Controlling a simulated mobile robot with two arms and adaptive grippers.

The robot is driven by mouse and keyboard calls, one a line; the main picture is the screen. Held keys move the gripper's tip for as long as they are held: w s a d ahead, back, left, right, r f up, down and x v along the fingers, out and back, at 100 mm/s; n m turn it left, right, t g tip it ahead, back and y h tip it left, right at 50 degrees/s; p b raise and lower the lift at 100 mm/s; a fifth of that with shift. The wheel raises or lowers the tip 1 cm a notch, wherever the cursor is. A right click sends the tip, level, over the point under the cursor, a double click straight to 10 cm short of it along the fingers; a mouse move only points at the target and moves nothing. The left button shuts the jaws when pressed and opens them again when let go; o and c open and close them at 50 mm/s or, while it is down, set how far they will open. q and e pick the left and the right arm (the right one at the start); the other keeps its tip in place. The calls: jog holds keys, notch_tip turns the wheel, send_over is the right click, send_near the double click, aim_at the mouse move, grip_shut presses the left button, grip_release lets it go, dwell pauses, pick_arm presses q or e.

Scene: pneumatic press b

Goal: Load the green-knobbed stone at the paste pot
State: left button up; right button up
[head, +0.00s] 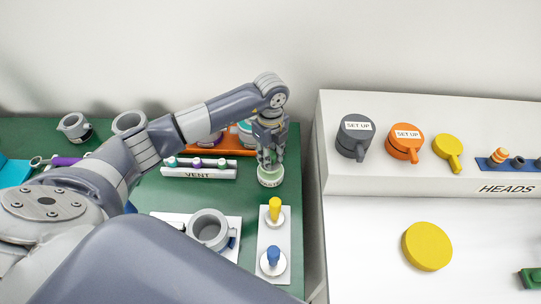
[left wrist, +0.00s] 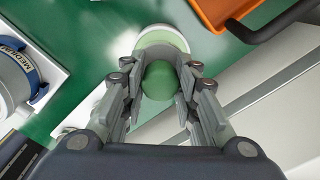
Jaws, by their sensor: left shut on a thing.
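My left gripper (head: 269,157) points down near the right edge of the green table. In the left wrist view its fingers (left wrist: 160,76) are closed around a round green knob (left wrist: 159,82). Under the knob shows a pale round piece with a greenish rim (left wrist: 160,38). In the head view a pale green round piece (head: 270,177) with a small label shows directly below the fingertips. I cannot tell whether this is the stone itself or the paste pot beneath it, nor whether the two touch. My right gripper is not in view.
A white VENT rack (head: 199,174) with small knobs and an orange tray (head: 226,153) stand left of the gripper. A white plate with a yellow peg (head: 275,208) and a blue peg (head: 273,256) lies in front. A grey cup (head: 209,228) is nearby. A raised white HEADS console (head: 430,178) stands right.

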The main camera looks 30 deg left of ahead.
aim_at(271, 154)
pick_arm(q)
jog(key=shift+r+p, duration=1.4)
jog(key=shift+r, duration=0.75)
